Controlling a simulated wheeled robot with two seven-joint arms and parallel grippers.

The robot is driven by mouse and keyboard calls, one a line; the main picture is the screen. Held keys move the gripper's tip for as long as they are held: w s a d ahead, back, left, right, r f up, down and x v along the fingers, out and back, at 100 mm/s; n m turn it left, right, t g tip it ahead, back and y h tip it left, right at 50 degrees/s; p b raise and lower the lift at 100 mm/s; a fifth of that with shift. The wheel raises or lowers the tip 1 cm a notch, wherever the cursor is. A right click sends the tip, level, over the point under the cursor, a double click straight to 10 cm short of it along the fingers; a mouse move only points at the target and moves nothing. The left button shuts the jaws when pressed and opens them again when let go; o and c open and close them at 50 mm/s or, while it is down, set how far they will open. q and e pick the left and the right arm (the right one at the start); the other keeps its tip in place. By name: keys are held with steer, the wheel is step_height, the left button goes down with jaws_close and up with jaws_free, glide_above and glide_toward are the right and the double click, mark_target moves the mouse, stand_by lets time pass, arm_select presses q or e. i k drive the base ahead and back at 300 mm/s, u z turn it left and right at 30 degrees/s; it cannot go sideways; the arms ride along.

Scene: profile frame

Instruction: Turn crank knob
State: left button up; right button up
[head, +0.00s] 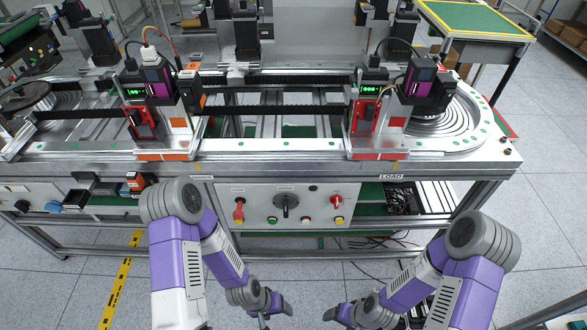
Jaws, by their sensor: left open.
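A large black crank knob (286,205) sits in the middle of a light grey control panel (262,206) on the front of the workbench. A red rotary handle (238,210) is to its left and another red knob (336,203) is to its right. My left gripper (275,314) is low in the picture, below and in front of the panel, apart from the knob. It is open, and I see nothing in it. My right gripper (338,316) is at the bottom edge, right of the left one. It is partly cut off, and its jaws are unclear.
Small push buttons (305,220) line the panel's lower edge. The bench (265,168) with its conveyor overhangs above the panel. An open bay with cables (410,198) is right of the panel, and small bins (76,198) are to the left.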

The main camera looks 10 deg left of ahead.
mark_target(285, 202)
steer(key=u, duration=3.2)
steer(key=k, duration=0.85)
steer(key=z, duration=1.25)
steer(key=i, duration=0.5)
